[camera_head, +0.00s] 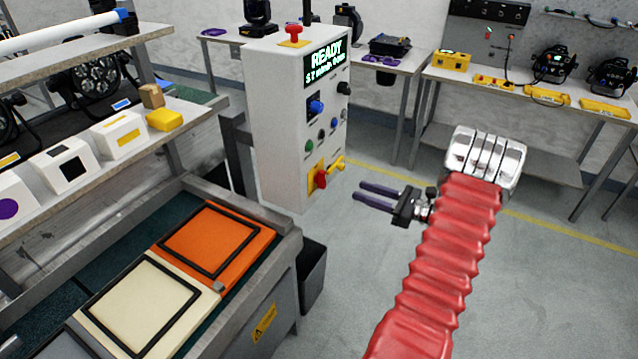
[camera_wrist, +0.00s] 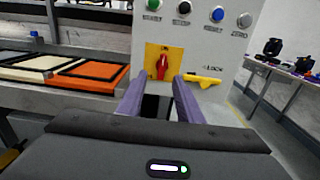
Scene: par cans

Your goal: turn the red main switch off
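The red main switch (camera_head: 320,179) is a rotary handle on a yellow plate, low on the white control cabinet (camera_head: 272,140). In the wrist view the red switch (camera_wrist: 162,66) stands roughly upright on its yellow plate, ahead of and between my fingertips. A yellow piece marked "LOCK" (camera_wrist: 203,80) sits just right of it. My gripper (camera_head: 357,198) has two purple fingers, spread apart and empty, to the right of the cabinet at about the switch's height. My gripper (camera_wrist: 160,88) shows a clear gap between the fingers and looks apart from the switch.
The cabinet also has a red mushroom button (camera_head: 293,30) on top, a lit display (camera_head: 325,62) reading "READY", and several knobs. A conveyor bench with an orange panel (camera_head: 215,245) stands at left. Tables with lamps line the back. Floor right of the cabinet is clear.

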